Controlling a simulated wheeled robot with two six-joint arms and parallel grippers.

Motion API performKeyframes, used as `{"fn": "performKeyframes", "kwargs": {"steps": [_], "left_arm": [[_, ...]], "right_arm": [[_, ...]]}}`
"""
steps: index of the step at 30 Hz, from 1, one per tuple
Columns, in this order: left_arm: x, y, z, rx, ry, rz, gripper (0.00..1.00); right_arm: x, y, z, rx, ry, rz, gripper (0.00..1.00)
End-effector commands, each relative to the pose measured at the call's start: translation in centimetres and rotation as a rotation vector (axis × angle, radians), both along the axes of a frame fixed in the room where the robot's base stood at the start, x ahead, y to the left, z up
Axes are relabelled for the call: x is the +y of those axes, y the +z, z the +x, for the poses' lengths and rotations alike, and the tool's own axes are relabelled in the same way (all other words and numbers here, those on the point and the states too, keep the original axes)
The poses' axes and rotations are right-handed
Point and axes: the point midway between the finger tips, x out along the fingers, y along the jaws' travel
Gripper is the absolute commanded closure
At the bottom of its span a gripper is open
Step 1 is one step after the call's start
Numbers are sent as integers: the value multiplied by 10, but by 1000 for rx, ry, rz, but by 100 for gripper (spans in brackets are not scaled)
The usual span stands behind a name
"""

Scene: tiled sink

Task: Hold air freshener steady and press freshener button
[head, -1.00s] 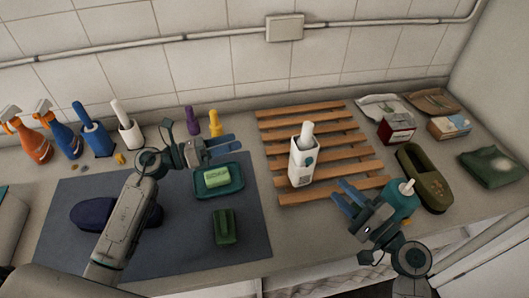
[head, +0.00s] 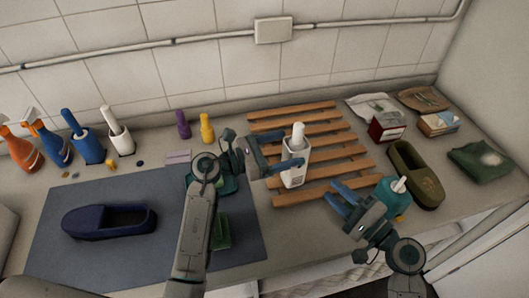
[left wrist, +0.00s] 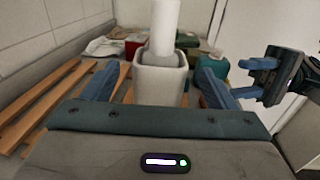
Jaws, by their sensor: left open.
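A white container with a label and a white cylindrical top, apparently the air freshener (head: 295,170), stands upright on the wooden slatted rack. It also shows in the left wrist view (left wrist: 161,80), centred ahead between the fingers. My left gripper (head: 288,160) is open, with its fingers reaching along either side of the container; I cannot tell whether they touch it. My right gripper (head: 347,201) is open and empty, to the right of and nearer than the container. It also shows at the right of the left wrist view (left wrist: 256,77). The freshener's button cannot be made out.
The wooden rack (head: 275,110) lies under the container. A teal container (head: 399,206) with a white top stands close behind my right gripper, next to an olive shoe (head: 416,175). A red box (head: 386,128) stands behind. A blue shoe (head: 108,220) lies on the grey mat (head: 75,258).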

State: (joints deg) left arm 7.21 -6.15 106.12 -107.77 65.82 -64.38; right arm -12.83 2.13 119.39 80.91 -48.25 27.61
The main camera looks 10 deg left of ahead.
Motion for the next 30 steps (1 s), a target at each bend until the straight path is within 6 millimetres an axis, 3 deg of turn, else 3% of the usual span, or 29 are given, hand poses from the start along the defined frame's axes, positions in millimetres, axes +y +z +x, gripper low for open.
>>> {"fn": "performKeyframes", "kwargs": {"steps": [3,9,20,29,30], "left_arm": [[-18,1,9,-1,-1,-3,20],[-34,1,19,0,0,-2,20],[-38,0,20,0,0,0,20],[-37,0,20,0,0,0,79],[-37,0,20,0,0,0,79]], "right_arm": [[0,0,0,0,0,0,64],[0,0,0,0,0,0,64],[0,0,0,0,0,0,64],[0,0,0,0,0,0,64],[0,0,0,0,0,0,72]]}}
